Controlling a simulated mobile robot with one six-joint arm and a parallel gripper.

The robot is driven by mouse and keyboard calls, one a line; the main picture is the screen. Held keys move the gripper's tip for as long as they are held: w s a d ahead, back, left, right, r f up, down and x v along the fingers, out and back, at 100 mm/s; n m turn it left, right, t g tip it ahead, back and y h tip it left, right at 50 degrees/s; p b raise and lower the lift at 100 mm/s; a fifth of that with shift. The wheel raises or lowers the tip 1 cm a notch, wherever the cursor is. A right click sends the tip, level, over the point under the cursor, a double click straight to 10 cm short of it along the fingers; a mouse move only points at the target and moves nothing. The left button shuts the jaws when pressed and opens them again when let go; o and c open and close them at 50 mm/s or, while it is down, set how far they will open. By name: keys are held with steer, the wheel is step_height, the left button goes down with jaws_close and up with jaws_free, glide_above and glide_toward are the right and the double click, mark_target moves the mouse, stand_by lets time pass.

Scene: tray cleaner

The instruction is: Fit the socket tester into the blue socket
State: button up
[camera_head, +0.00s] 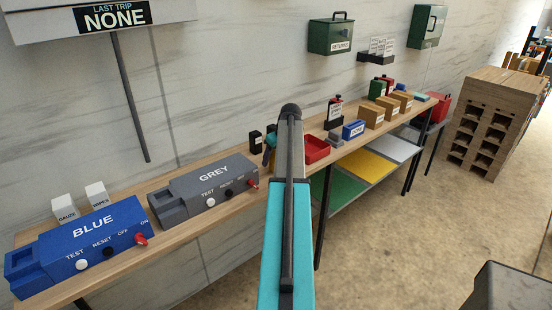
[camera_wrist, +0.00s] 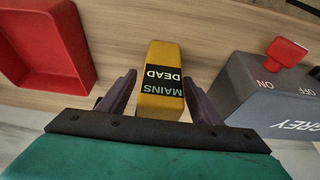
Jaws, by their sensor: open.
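The socket tester (camera_wrist: 162,62), a yellow block with a black label reading MAINS DEAD, stands on the wooden bench in the wrist view. My gripper (camera_wrist: 160,78) is open, with one purple finger on each side of the tester; I cannot tell whether they touch it. In the head view my arm hides most of the gripper and tester. The blue socket box (camera_head: 85,240) is at the near left end of the bench, with an open blue receptacle (camera_head: 22,262) at its left end. It has a white TEST button, a black RESET button and a red switch lever.
The grey socket box (camera_head: 190,192) stands between the blue box and my gripper; it also shows close on the right in the wrist view (camera_wrist: 255,90). A red tray (camera_head: 316,149) lies on the other side. Two white boxes (camera_head: 80,203) stand behind the blue box. A sign reads LAST TRIP NONE.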

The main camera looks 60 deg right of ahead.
steer(key=shift+f, duration=0.1)
stand_by(0.5)
steer(key=c, duration=1.2)
steer(key=shift+c, duration=0.2)
steer(key=shift+w+r+b, duration=0.1)
steer(key=shift+r+b, duration=0.75)
steer(key=shift+r, duration=0.8)
steer(key=s+a+r+b, duration=0.1)
steer(key=s+a+b, duration=0.3)
steer(key=s+a, duration=0.7)
steer(key=shift+s+a+r, duration=0.15)
steer(key=shift+r, duration=0.2)
